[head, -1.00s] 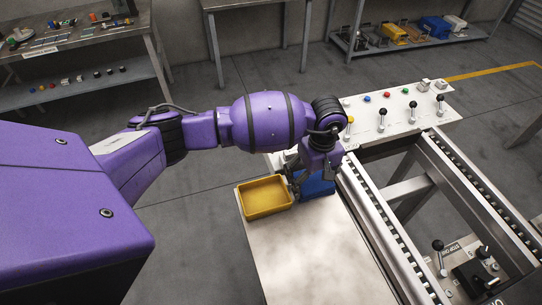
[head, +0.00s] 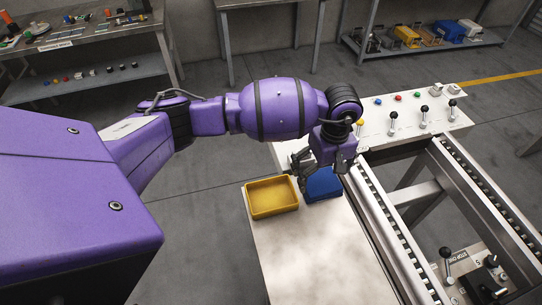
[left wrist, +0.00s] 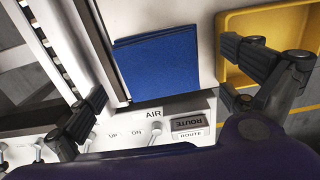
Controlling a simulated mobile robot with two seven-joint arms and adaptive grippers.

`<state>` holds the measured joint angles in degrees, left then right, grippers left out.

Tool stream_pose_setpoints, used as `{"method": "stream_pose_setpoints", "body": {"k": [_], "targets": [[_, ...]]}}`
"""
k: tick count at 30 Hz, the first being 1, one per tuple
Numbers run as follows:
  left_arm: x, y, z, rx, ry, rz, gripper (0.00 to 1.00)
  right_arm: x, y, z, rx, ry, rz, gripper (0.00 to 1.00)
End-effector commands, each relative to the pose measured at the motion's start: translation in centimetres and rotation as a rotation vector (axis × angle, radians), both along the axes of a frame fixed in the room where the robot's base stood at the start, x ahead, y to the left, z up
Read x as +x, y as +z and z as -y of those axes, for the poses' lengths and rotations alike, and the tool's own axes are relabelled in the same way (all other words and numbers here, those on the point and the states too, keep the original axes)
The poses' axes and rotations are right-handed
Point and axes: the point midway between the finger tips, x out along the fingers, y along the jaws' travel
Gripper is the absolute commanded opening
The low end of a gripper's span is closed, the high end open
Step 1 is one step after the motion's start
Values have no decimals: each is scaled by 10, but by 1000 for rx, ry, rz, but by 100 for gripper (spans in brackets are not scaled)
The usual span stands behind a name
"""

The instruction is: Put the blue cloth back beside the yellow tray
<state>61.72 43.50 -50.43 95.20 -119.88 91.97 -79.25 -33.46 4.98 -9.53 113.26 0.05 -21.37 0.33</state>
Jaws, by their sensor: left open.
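The blue cloth (head: 323,185) lies folded on the pale table top, just right of the yellow tray (head: 272,212). In the left wrist view the cloth (left wrist: 157,65) lies flat, with a narrow strip of table between it and the tray (left wrist: 232,72). My left gripper (head: 322,178) is over the cloth's far side. In the left wrist view its fingers (left wrist: 165,101) are spread wide, with nothing between them. Part of the cloth is hidden behind the gripper in the head view. My right gripper is in neither view.
A roller conveyor (head: 392,228) runs along the table's right side. Behind it stands a white panel (head: 375,125) with levers and coloured buttons. The front of the table top (head: 315,265) is clear. Shelves with parts stand along the back.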

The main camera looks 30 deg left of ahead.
Motion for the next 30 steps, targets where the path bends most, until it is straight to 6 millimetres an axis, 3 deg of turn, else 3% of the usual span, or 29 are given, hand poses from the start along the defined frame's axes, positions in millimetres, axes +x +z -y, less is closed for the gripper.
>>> {"method": "stream_pose_setpoints", "body": {"k": [1,6,12,18,30], "targets": [[3,16,0,0,-1,8,100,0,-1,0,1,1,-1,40],[3,52,1,-1,-2,8,100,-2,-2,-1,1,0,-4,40],[2,80,1,-1,0,4,100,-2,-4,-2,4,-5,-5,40],[1,89,0,0,0,3,100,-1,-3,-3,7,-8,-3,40],[1,89,0,0,0,3,100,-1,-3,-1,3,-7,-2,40]]}}
